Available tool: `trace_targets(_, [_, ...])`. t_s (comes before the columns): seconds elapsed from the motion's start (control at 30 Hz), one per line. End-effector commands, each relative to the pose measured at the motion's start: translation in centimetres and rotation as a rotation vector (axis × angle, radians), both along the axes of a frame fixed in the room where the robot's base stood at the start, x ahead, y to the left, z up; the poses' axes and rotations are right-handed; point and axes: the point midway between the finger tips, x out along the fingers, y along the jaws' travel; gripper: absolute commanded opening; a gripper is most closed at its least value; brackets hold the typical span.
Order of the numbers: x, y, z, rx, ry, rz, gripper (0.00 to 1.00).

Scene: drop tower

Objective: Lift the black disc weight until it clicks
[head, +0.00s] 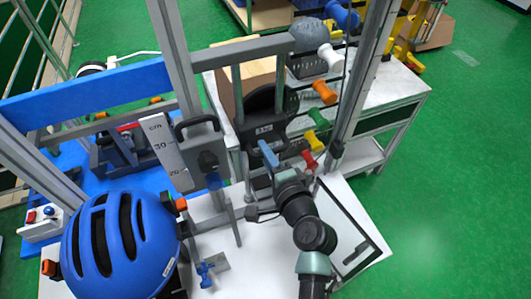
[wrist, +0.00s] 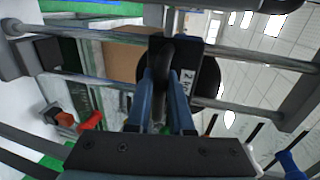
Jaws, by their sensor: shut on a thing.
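The black disc weight (head: 259,101) hangs between two vertical rods of the tower, with a dark labelled block at its front. In the wrist view the black disc (wrist: 209,78) shows behind the pale-labelled block. My gripper (head: 267,152) is at the front of this block, below the disc's middle. In the wrist view its two blue fingers (wrist: 163,88) are shut on the dark handle (wrist: 162,58) at the weight's front. The fingers hide part of the handle. I cannot tell from these frames whether a catch is engaged.
A blue helmet (head: 122,243) stands at the front left, near an upright scale (head: 166,148). White, orange, green and red (head: 312,160) knobs line the right side, close to my arm. Grey uprights (head: 362,75) flank the weight. A white table (head: 395,85) stands behind.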

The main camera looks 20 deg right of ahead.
Motion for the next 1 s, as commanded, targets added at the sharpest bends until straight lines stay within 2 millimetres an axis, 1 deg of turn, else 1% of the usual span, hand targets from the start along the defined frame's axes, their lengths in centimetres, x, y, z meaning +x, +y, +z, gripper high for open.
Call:
trace_targets(0.03, [0.3, -0.1, 1.4, -0.004, -0.022, -0.003, 0.0])
trace_targets(0.4, [0.3, -0.1, 1.4, -0.004, -0.022, -0.004, 0.0])
trace_targets(0.43, [0.3, -0.1, 1.4, -0.004, -0.023, -0.004, 0.23])
trace_targets(0.5, [0.3, -0.1, 1.4, -0.004, -0.022, -0.004, 0.32])
trace_targets(0.83, [0.0, -0.2, 1.3, -0.005, -0.02, -0.004, 0.32])
trace_targets(0.93, [-0.9, -0.2, 1.3, -0.004, -0.018, -0.004, 0.32])
trace_targets(1.0, [-1.9, -0.3, 1.4, -0.005, -0.017, -0.005, 0.32])
